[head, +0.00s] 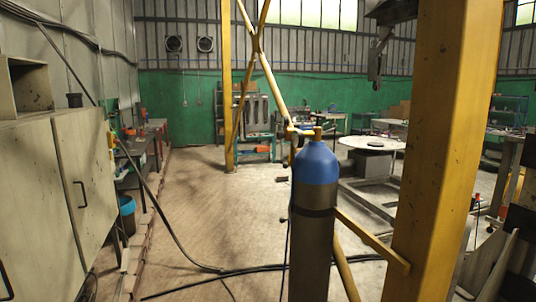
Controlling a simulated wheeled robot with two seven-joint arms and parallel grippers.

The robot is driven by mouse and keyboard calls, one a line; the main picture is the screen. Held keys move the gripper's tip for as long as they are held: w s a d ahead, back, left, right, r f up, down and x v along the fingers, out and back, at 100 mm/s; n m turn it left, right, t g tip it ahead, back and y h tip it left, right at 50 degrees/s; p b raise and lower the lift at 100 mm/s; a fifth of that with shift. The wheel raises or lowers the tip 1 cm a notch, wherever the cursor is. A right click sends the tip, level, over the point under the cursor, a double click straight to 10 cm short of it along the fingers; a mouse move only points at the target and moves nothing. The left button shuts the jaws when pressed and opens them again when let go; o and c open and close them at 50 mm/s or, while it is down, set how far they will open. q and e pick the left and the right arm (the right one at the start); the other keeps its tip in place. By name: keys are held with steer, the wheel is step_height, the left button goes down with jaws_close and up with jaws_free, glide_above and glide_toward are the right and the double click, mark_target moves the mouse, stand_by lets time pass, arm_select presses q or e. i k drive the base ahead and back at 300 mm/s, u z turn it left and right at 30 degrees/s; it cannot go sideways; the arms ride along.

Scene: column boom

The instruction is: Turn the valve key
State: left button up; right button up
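A tall gas cylinder (314,240) with a grey body and a blue top stands upright in the middle of the head view. A brass-coloured valve (317,133) sits on its top, with a part reaching to the left. Dark small parts hang at the left side of the valve. I cannot tell which of these small parts is the valve key. Neither of my grippers is in view.
A thick yellow column (447,150) stands close at the right, with yellow braces behind the cylinder. A beige cabinet (60,200) fills the left. Dark hoses (240,270) lie on the floor. A round white table (368,143) stands behind. Open floor lies left of the cylinder.

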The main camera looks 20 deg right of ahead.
mark_target(317, 116)
steer(key=i, duration=2.45)
steer(key=z, duration=0.7)
